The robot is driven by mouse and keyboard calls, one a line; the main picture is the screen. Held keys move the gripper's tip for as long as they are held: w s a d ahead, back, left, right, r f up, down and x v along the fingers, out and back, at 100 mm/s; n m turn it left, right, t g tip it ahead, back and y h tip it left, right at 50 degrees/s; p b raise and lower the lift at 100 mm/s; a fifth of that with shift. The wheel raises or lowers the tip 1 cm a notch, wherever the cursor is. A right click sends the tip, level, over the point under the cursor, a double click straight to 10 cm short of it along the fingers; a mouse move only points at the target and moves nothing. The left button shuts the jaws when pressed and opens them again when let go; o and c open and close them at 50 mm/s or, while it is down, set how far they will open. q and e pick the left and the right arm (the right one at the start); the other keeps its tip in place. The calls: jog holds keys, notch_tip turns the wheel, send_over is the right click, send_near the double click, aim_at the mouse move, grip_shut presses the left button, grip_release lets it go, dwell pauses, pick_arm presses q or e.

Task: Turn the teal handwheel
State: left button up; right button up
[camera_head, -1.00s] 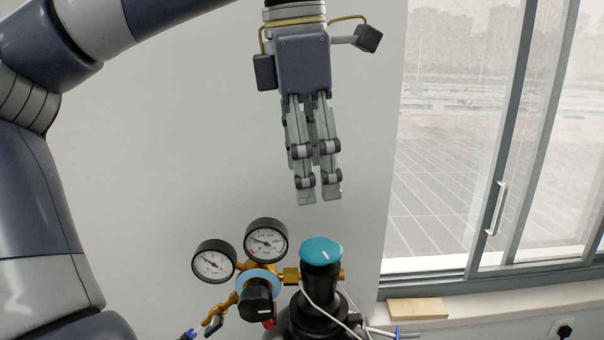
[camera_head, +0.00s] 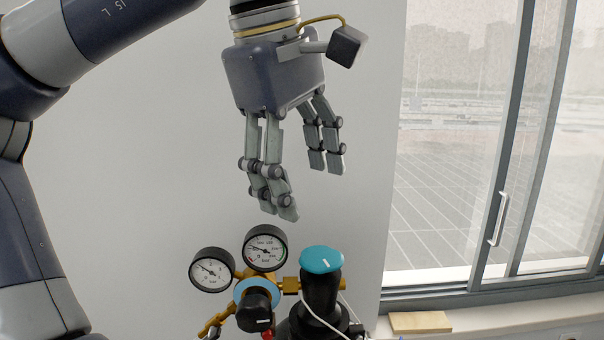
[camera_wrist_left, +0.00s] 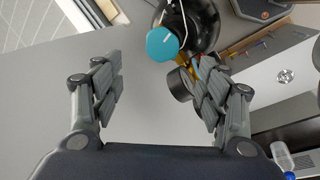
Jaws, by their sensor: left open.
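The teal handwheel (camera_head: 321,260) has a white mark on its top and sits on a black upright valve, at the lower middle of the head view. In the left wrist view the handwheel (camera_wrist_left: 162,44) lies ahead of the fingers, between their lines and toward the top. My left gripper (camera_head: 303,188) is open and empty, pointing down, above and slightly left of the handwheel, not touching it. In the left wrist view its fingers (camera_wrist_left: 163,85) stand well apart. My right gripper is in neither view.
Two round gauges (camera_head: 265,248) on brass fittings stand left of the handwheel, close below the left gripper. A black knob (camera_head: 255,308) with a light blue ring is beneath them. A wooden block (camera_head: 420,322) lies on the sill by the window (camera_head: 450,150) at right.

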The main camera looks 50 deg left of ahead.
aim_at(321, 256)
pick_arm(q)
jog(key=w+f+n+p, duration=0.1)
jog(key=f+n, duration=0.2)
jog(key=w+f+n+g+y+p, duration=0.1)
jog(key=f+n+p, duration=0.1)
jog(key=f+n, duration=0.1)
jog(key=w+f+n+y+p, duration=0.1)
jog(key=f+n, duration=0.2)
jog(key=f, duration=0.2)
jog(key=shift+w+f+n+g, duration=0.15)
jog(key=shift+w+n+g, duration=0.15)
jog(key=shift+w+n, duration=0.1)
dwell(0.4)
jog(key=shift+c, duration=0.6)
jog(key=shift+s, duration=0.1)
jog(key=c, duration=1)
